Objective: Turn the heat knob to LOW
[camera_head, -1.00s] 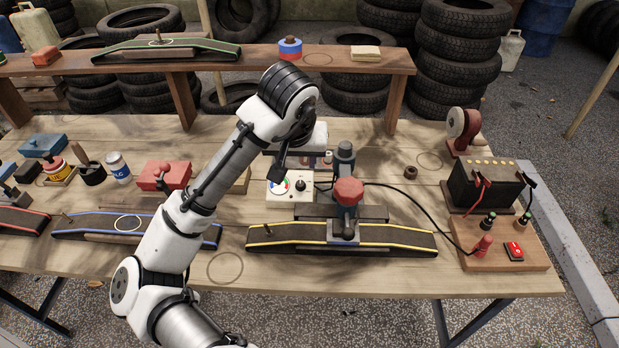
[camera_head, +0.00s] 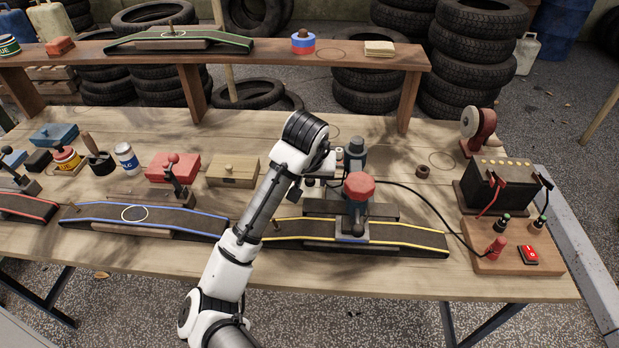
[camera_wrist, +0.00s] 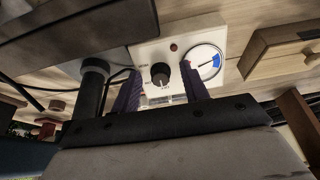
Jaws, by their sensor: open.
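The heat knob (camera_wrist: 160,74) is a black knob on the white control box (camera_wrist: 150,50), next to a round dial with a blue sector (camera_wrist: 207,60). The small lettering around the knob is too blurred to read. My gripper (camera_wrist: 160,72) is open, and in the wrist view its dark fingers stand on either side of the knob. I cannot tell whether they touch it. In the head view my arm hides the knob and nearly all of the box.
A clamp press with a red knob (camera_head: 359,186) stands on the yellow-edged ramp (camera_head: 410,238), right of my arm. A wooden box (camera_head: 232,171) stands left of my arm. A shelf (camera_head: 250,59) spans the back.

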